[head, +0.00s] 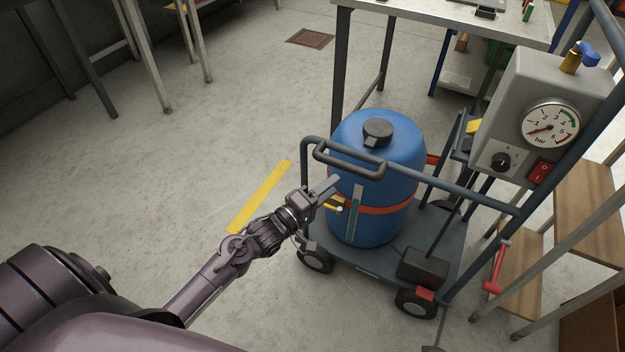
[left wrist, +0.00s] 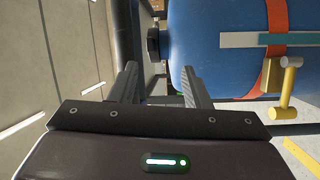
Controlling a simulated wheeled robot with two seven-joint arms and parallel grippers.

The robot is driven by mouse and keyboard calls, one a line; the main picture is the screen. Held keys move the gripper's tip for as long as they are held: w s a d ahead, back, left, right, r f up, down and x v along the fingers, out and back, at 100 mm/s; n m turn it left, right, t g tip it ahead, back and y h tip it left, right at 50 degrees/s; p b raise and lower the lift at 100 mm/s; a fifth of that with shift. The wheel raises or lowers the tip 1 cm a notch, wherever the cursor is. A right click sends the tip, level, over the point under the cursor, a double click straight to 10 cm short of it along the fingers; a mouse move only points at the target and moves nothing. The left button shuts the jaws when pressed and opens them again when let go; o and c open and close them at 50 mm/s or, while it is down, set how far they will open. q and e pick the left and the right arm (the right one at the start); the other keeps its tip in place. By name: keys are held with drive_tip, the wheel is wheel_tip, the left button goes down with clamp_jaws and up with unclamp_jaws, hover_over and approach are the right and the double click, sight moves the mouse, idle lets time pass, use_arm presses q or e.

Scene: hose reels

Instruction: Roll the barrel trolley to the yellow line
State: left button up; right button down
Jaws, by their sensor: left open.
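The barrel trolley (head: 395,262) is a dark wheeled platform with a tubular rail and a padded handle loop (head: 350,161). It carries an upright blue barrel (head: 376,150) with a black cap, an orange strap and a yellow tap. The barrel fills the right of the left wrist view (left wrist: 225,25). The yellow line (head: 260,194) lies on the floor left of the trolley, apart from its wheels. My left gripper (head: 332,191) is open at the trolley's left side, in front of the barrel. Its fingers (left wrist: 160,85) are apart with nothing gripped. My right gripper is out of view.
A workbench (head: 415,20) stands behind the trolley. A grey control box (head: 535,110) with a gauge and a wooden shelf unit (head: 585,205) crowd the right. A floor drain (head: 311,38) lies at the back. The floor left of the line is clear.

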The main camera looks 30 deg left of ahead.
use_arm(q)
drive_tip(key=w+d+r+h+b, duration=0.1)
drive_tip(key=w+d+r+b, duration=0.1)
drive_tip(key=w+r, duration=0.3)
drive_tip(key=shift+w+d+n+t, duration=0.4)
drive_tip(key=shift+w+d, duration=0.2)
drive_tip(key=shift+w, duration=0.2)
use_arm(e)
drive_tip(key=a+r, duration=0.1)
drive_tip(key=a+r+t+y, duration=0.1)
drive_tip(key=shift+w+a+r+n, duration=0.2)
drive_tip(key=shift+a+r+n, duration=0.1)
use_arm(q)
drive_tip(key=c, duration=0.5)
drive_tip(key=shift+r, duration=0.15)
clamp_jaws()
